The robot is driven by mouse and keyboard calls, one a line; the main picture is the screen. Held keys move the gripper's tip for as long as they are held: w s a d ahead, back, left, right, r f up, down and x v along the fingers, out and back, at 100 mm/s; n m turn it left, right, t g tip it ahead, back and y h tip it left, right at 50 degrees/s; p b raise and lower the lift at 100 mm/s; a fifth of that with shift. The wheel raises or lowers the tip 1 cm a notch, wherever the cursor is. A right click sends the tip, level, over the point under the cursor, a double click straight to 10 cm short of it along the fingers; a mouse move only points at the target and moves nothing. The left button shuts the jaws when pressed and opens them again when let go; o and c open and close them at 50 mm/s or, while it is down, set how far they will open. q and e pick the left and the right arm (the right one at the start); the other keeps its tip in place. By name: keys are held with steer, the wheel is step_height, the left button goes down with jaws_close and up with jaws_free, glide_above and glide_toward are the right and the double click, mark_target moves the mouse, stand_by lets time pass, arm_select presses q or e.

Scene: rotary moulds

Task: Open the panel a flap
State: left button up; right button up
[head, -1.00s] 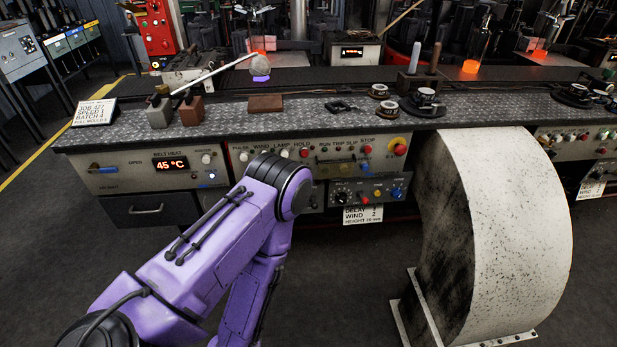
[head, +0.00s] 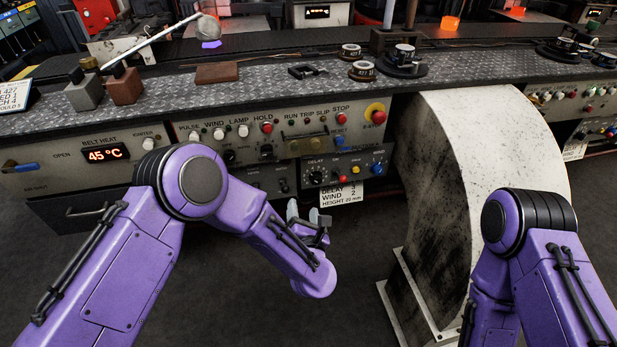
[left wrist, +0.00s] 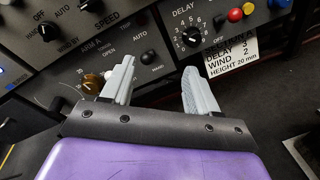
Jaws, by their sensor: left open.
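The control panel (head: 215,137) is a light front under the bench top, with labelled buttons and knobs. A tan plate (head: 306,146) sits under its RUN, TRIP, SLIP and STOP labels; I cannot tell surely whether this is the flap, but no cover stands open. A dark delay panel (head: 346,170) hangs below it. My left gripper (head: 307,217) is just in front of and below these panels, open and empty. In the left wrist view its fingers (left wrist: 159,72) spread before a dark lower panel (left wrist: 112,45) with a brown knob (left wrist: 92,84) by the left finger. My right gripper is out of view.
A white curved housing (head: 490,130) stands on the floor to the right of the panel. A drawer (head: 80,213) is at the left. A card (head: 340,194) hangs under the delay panel. Blocks and a rod lie on the bench top (head: 240,88).

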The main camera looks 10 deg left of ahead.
mark_target(307, 148)
arm_select(q)
steer(key=w+d+r+n+t+y, duration=0.1)
steer(key=w+d+r+n+y, duration=0.15)
steer(key=r+n, duration=0.45)
steer(key=w+a+f+n, duration=0.1)
steer(key=w+a, duration=0.1)
steer(key=w, duration=0.8)
steer(key=shift+a+f+b, duration=0.15)
steer(key=shift+f+b, duration=0.1)
steer(key=shift+b, duration=0.1)
steer(key=shift+h, duration=0.25)
steer(key=shift+c, duration=0.3)
jaws_close()
